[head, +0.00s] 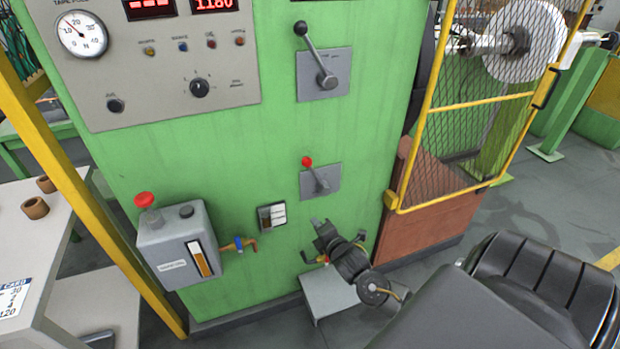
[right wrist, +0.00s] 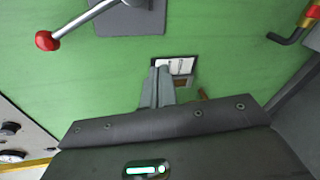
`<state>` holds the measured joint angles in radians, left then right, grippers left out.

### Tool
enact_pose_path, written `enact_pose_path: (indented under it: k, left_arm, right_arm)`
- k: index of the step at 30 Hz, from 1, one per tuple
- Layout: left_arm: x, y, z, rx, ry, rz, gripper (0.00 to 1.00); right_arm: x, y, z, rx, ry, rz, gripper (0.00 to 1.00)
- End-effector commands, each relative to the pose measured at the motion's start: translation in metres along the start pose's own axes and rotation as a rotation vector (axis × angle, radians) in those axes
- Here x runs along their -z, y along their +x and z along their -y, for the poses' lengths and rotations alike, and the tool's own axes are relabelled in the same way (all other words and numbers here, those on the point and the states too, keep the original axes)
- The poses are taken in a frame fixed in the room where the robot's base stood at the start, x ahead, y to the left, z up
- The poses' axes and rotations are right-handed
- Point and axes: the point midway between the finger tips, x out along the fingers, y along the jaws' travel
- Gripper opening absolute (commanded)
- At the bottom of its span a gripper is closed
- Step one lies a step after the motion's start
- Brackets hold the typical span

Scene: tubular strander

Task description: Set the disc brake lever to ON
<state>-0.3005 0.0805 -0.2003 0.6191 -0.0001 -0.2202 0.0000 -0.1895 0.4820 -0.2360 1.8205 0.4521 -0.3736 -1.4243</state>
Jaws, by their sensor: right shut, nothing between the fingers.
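A short lever with a red knob (head: 307,161) sits on a grey plate (head: 334,181) on the green cabinet front. Its arm leans up and slightly left from the pivot. A longer lever with a black knob (head: 300,28) is on another plate above it. I cannot read which plate is marked disc brake. My right gripper (head: 318,224) is below the red-knob lever, apart from it, shut and empty. In the right wrist view the closed fingertips (right wrist: 162,72) point at the cabinet, and the red knob (right wrist: 47,41) is at upper left. My left gripper is out of view.
A grey box with a red button (head: 144,200) and a small white-faced switch box (head: 272,216) are on the cabinet left of my gripper. A yellow mesh guard (head: 480,100) stands at right. A low grey box (head: 325,296) is below.

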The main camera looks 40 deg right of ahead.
Motion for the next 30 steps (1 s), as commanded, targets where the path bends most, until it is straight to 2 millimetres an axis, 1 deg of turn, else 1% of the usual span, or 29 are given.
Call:
enact_pose_path:
  k: [1,3,6,7,10,20,23,26,30]
  left_arm:
    - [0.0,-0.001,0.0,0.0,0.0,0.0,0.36]
    - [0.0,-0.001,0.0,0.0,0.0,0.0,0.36]
    - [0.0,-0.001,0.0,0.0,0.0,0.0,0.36]
    - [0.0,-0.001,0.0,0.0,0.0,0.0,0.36]
    - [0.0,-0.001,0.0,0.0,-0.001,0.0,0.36]
    - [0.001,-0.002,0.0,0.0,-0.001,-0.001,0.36]
    - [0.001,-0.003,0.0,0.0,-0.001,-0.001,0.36]
    - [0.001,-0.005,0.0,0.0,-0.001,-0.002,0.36]
    - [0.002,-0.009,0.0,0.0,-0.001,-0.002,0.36]
  right_arm:
    - [-0.005,-0.003,-0.032,-0.057,-0.05,0.004,0.0]
    - [-0.01,-0.009,-0.062,-0.111,-0.108,0.014,0.0]
    - [-0.014,-0.014,-0.086,-0.156,-0.157,0.024,0.0]
    - [-0.015,-0.015,-0.09,-0.163,-0.165,0.026,0.0]
    - [-0.016,-0.017,-0.095,-0.172,-0.177,0.029,0.0]
    - [-0.016,-0.014,-0.095,-0.172,-0.176,0.029,0.0]
    - [-0.016,-0.006,-0.097,-0.172,-0.176,0.03,0.0]
    - [-0.017,0.009,-0.101,-0.172,-0.175,0.031,0.0]
    - [-0.017,0.038,-0.106,-0.171,-0.175,0.032,0.0]
